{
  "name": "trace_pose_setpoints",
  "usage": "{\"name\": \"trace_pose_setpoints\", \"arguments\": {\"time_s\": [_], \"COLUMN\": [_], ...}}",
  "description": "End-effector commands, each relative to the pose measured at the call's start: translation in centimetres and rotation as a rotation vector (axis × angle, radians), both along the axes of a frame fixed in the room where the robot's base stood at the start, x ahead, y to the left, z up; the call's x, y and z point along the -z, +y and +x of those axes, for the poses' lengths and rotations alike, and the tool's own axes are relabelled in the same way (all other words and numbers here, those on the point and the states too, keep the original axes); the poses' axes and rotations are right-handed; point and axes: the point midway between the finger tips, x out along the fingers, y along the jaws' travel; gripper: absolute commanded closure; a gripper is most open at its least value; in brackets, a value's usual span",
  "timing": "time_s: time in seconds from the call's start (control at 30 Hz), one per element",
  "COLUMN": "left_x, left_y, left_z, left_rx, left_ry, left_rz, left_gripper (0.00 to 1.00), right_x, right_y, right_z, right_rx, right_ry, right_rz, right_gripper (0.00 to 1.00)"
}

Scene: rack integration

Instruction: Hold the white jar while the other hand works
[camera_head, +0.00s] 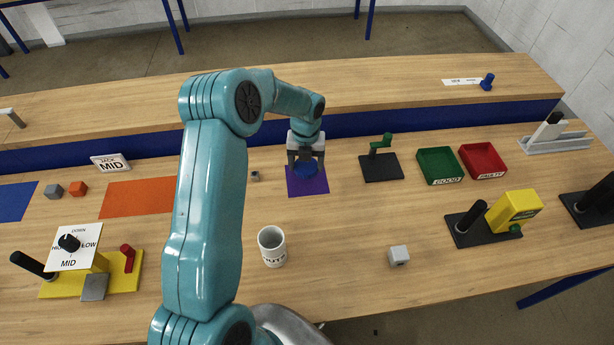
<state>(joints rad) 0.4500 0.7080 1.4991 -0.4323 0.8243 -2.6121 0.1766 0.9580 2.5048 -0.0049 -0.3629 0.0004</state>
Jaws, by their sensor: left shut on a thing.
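The white jar (272,252) stands upright and open-topped on the near part of the table, with dark lettering on its side, partly cut off from view. My left gripper (306,165) is well beyond the jar, over a purple mat (308,188), and does not touch the jar. It points down and is shut on a round blue thing (305,170), mostly hidden by the fingers. I cannot tell whether the blue thing rests on the mat. My right gripper is not in view.
A grey block (399,255) lies right of the jar. Green (440,178) and red (482,174) trays, a green crank (381,145) and a yellow device (514,208) stand right. A yellow-based dial fixture (110,285) stands left. The table between jar and grey block is clear.

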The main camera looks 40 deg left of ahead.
Motion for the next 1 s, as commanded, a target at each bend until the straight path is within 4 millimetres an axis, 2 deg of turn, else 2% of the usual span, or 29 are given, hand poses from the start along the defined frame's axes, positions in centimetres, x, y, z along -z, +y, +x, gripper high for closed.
{"name": "trace_pose_setpoints", "arguments": {"time_s": [0.3, 0.57, 0.73, 0.77, 0.8, 0.83, 1.0], "left_x": [4.5, 4.3, 4.9, 4.7, 4.7, 4.7, 4.7], "left_y": [0.0, 0.0, 0.0, 0.0, 0.0, 0.0, 0.0], "left_z": [0.3, 0.3, 0.3, 0.3, 0.3, 0.3, 0.3], "left_rx": [-0.001, -0.001, -0.001, -0.001, -0.001, -0.001, -0.001], "left_ry": [0.0, 0.0, 0.0, 0.0, 0.0, 0.0, 0.0], "left_rz": [0.0, 0.0, 0.0, 0.0, 0.0, 0.0, 0.0], "left_gripper": [0.65, 0.65, 0.65, 0.19, 0.06, 0.03, 0.03], "right_x": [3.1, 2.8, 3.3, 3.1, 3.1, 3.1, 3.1], "right_y": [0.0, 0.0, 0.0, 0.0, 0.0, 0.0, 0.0], "right_z": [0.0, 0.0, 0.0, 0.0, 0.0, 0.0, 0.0], "right_rx": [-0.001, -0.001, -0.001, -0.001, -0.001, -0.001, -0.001], "right_ry": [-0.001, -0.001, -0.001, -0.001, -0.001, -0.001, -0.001], "right_rz": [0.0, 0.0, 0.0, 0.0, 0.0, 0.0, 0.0], "right_gripper": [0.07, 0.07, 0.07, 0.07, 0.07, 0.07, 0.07]}}
